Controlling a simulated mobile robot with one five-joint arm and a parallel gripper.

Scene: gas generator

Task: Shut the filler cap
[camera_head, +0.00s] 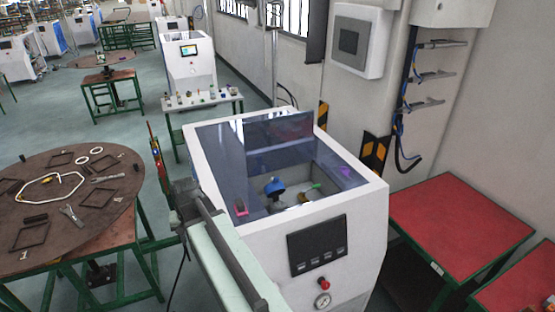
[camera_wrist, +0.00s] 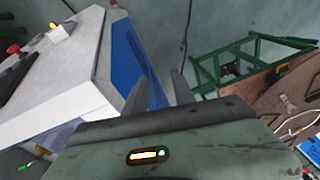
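The white generator cabinet (camera_head: 250,225) stands in the middle of the head view, with an open-topped bay behind tinted clear panels. A blue round part (camera_head: 275,186), which looks like the filler cap, sits inside the bay; it appears tilted, but I cannot tell how far open it is. My gripper (camera_head: 178,186) is outside the cabinet, at its left side in the head view. In the wrist view my gripper's two fingers (camera_wrist: 158,92) are apart with nothing between them. A white cabinet with a blue side panel (camera_wrist: 128,60) is beside them. The blue part cannot be made out there.
A round brown table (camera_head: 105,200) with frames and rings stands at left. A red-topped table (camera_head: 460,225) stands at right. The bay also holds a yellow-brown part (camera_head: 306,197) and a green part (camera_head: 317,186). A dark panel (camera_head: 280,130) rises at the bay's back.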

